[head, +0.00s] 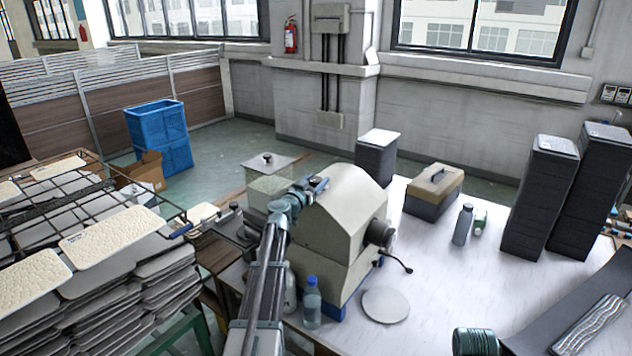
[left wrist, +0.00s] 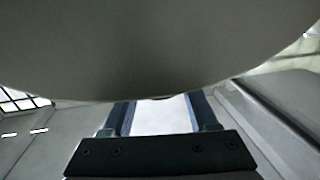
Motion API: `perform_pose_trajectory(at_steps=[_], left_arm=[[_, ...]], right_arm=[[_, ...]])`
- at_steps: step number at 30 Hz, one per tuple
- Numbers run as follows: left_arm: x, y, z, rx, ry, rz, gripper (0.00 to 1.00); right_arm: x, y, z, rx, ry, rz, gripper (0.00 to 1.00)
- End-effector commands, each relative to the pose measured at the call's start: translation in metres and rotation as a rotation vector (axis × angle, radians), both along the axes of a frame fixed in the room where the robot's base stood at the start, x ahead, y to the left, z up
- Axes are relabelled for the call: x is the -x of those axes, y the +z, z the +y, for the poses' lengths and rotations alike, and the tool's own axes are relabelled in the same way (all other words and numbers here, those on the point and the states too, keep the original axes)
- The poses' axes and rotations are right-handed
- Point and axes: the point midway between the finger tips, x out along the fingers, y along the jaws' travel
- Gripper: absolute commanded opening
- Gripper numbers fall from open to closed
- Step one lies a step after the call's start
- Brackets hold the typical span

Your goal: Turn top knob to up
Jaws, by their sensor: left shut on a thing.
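A beige machine with a rounded top (head: 338,205) stands at the left end of the white table in the head view. My left arm reaches up along its left side. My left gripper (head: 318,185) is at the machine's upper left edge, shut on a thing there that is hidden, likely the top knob. In the left wrist view the two blue fingers (left wrist: 163,112) stand apart, and a large grey curved surface covers the upper half. The knob and its pointing direction cannot be made out. A dark round part (head: 380,233) sits on the machine's right face.
A clear-sided box with a knobbed lid (head: 270,162) stands behind the gripper. A water bottle (head: 312,303) and a round grey disc (head: 386,305) are near the machine's base. A toolbox (head: 433,190) and stacked black trays (head: 540,200) stand to the right. The table's middle is mostly clear.

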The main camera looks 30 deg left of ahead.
Motion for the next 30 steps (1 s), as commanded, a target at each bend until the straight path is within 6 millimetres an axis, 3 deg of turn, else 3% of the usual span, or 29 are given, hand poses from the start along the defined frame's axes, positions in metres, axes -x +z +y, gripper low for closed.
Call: perform_pose_trajectory(at_steps=[21,30], left_arm=[[-0.0023,-0.0001,0.0035,-0.001,-0.498,0.000,0.04],[-0.0012,-0.0001,0.0017,-0.001,-0.618,0.000,0.04]], right_arm=[[0.0000,0.0000,0.0000,0.000,0.000,0.000,0.00],[0.0000,0.0000,0.0000,0.000,0.000,0.000,0.00]])
